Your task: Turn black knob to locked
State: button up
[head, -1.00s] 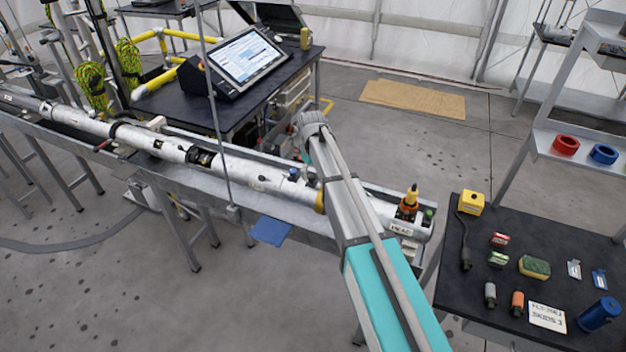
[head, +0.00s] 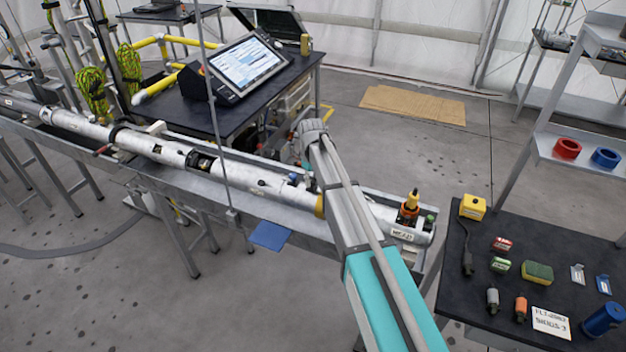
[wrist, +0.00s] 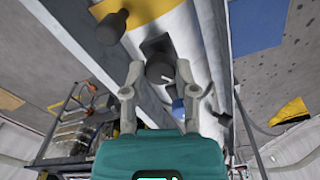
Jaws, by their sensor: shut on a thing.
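The black knob (wrist: 158,68) shows in the wrist view on a dark square plate on the side of the long silver tube. My gripper (wrist: 158,78) has one finger on each side of it and is shut on it. A small pale mark shows on the knob's face. I cannot read any locked label. Another black knob (wrist: 112,26) stands beside the yellow band, outside the fingers. In the head view the silver tube (head: 255,178) lies in a long tray, and my arm hides the gripper and the held knob.
A small blue part (wrist: 178,107) is close to the right finger. A blue knob (head: 293,177) shows on the tube near my arm. A monitor (head: 245,66) stands on the black table behind. A black side table (head: 470,290) with small items is at the right.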

jog(key=shift+s+d, duration=0.1)
grip_shut()
jog(key=shift+m, duration=1.2)
jog(key=shift+a+m, duration=0.2)
jog(key=shift+m, duration=2.1)
jog(key=o, duration=1)
grip_release()
jog(key=shift+c, duration=0.2)
